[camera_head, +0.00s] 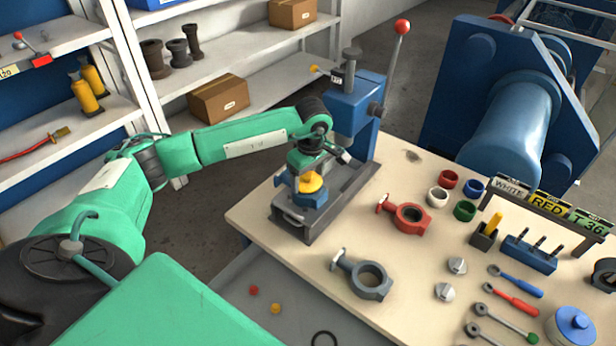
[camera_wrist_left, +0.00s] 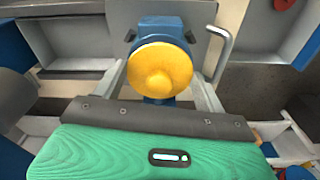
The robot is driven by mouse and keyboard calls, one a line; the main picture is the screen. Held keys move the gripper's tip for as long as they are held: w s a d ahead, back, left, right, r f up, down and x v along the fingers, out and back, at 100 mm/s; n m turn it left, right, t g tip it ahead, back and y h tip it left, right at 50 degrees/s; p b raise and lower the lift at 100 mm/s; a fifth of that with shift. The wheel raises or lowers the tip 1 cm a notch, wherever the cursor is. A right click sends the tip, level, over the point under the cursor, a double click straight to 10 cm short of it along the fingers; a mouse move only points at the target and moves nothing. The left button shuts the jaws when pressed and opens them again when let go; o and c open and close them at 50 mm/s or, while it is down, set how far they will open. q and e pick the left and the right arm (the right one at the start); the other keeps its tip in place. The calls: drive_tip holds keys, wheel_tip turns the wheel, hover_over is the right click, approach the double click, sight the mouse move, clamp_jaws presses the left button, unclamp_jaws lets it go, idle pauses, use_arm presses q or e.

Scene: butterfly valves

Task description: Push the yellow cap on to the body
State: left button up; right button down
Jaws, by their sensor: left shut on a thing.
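The yellow cap (camera_head: 311,183) sits at the blue body (camera_head: 309,198), on the grey base (camera_head: 291,233) of the press. In the left wrist view the round yellow cap (camera_wrist_left: 160,70) faces the camera, with the blue body (camera_wrist_left: 158,27) partly hidden behind it. I cannot tell whether the cap is fully seated. My left gripper (camera_head: 312,176) is over the base, shut on the yellow cap. Its fingers (camera_wrist_left: 160,84) flank the cap in the left wrist view. My right gripper is not in view.
The blue press (camera_head: 352,105) with a red-knobbed lever (camera_head: 402,27) stands just behind my left gripper. Red (camera_head: 408,217) and grey (camera_head: 369,281) valve bodies, coloured rings, tools and a label rack (camera_head: 545,205) occupy the tabletop to the right. Shelves stand at the left.

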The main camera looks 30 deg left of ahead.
sight(306, 186)
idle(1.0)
use_arm(q)
drive_tip(key=shift+f+b, duration=0.6)
drive_tip(key=shift+b, duration=0.1)
idle(0.4)
drive_tip(key=shift+s+d+f+b, duration=0.15)
drive_tip(key=shift+s+f+b, duration=0.2)
drive_tip(key=shift+f, duration=0.15)
idle(0.4)
drive_tip(key=shift+s+d+f+b, duration=0.1)
drive_tip(key=shift+d+f+b, duration=0.05)
drive_tip(key=shift+f+b, duration=0.55)
idle(0.5)
drive_tip(key=shift+b, duration=0.3)
idle(0.3)
drive_tip(key=o, duration=1.2)
drive_tip(key=shift+f, duration=0.1)
drive_tip(key=shift+c, duration=0.2)
drive_tip(key=shift+w+a+f, duration=0.35)
drive_tip(key=shift+w+a, duration=0.15)
drive_tip(key=shift+a, duration=0.1)
drive_tip(key=shift+s+d+r, duration=0.15)
drive_tip(key=shift+s+r, duration=0.05)
drive_tip(key=shift+r, duration=0.2)
drive_tip(key=shift+f, duration=0.1)
